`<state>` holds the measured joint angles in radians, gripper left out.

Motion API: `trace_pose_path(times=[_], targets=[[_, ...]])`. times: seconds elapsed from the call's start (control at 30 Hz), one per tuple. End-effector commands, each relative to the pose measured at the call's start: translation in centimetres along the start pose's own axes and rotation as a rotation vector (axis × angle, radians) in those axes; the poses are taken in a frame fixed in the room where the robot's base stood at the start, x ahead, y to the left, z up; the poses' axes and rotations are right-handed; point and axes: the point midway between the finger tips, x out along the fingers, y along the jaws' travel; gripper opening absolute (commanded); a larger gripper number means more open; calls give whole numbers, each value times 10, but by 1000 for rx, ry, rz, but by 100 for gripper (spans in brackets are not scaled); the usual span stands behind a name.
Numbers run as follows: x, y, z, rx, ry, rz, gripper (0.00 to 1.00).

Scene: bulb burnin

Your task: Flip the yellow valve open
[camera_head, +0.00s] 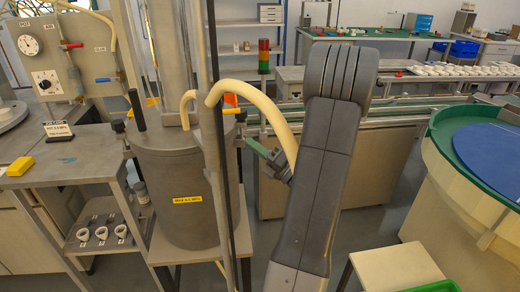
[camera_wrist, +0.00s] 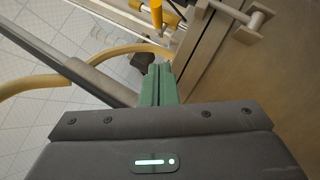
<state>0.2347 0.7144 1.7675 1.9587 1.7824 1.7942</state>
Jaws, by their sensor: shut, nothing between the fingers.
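My gripper (camera_wrist: 158,72) has green fingers pressed together, with nothing between them. In the head view, my gripper (camera_head: 250,143) points left toward the grey tank (camera_head: 180,190), just below a beige hose. In the wrist view, an orange-yellow handle (camera_wrist: 157,12) stands at the top edge, beyond the fingertips and apart from them, beside short brass-coloured fittings (camera_wrist: 172,19). This looks like the yellow valve, but its top is cut off. In the head view, a small orange-yellow piece (camera_head: 233,111) shows beside the tank's top; I cannot tell whether it is the same part.
A dark knob (camera_wrist: 143,60) sits close left of the fingertips. The beige hose (camera_head: 262,103) curves over my gripper. A metal handle (camera_wrist: 252,22) juts out on the right in the wrist view. A grey bench (camera_head: 75,155) stands left; a green-rimmed round table (camera_head: 440,130) is right.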

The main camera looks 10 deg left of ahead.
Motion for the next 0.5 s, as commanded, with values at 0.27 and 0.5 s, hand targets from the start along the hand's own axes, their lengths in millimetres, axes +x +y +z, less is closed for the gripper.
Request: trace_pose_path(times=[0.27, 0.5], targets=[[58, 1, 1, -1, 3, 3, 0], [77, 1, 24, -1, 0, 1, 0]])
